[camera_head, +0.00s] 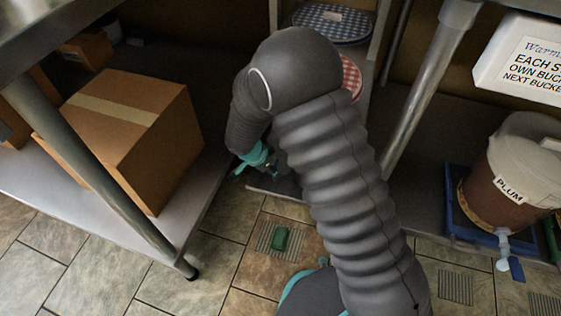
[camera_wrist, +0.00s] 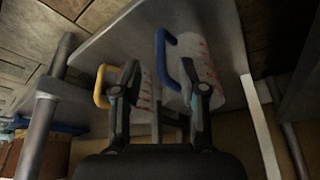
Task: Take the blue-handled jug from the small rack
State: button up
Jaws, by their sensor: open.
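The blue-handled jug (camera_wrist: 203,60) shows in the wrist view, a pale body with red markings and a blue handle (camera_wrist: 163,55) on its left side. A similar jug with a yellow handle (camera_wrist: 103,85) is to its left, partly hidden by a finger. Both are at the grey shelf of the small rack (camera_wrist: 225,30). My gripper (camera_wrist: 160,70) is open; its right finger overlaps the blue-handled jug in the picture, and contact cannot be told. In the head view my gripper (camera_head: 258,160) is partly hidden by my arm, and no jug shows.
A cardboard box (camera_head: 125,125) stands on the low shelf at left. A blue-checked round cover (camera_head: 335,22) and a red-checked one (camera_head: 350,75) are behind my arm. A PLUM bucket (camera_head: 505,180) stands at right. A metal leg (camera_head: 420,95) rises nearby.

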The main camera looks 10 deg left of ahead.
aim_at(280, 162)
jog(key=x, duration=0.4)
jog(key=shift+w+f, duration=0.15)
jog(key=shift+f, duration=0.15)
grip_shut()
jog(key=shift+r, duration=0.1)
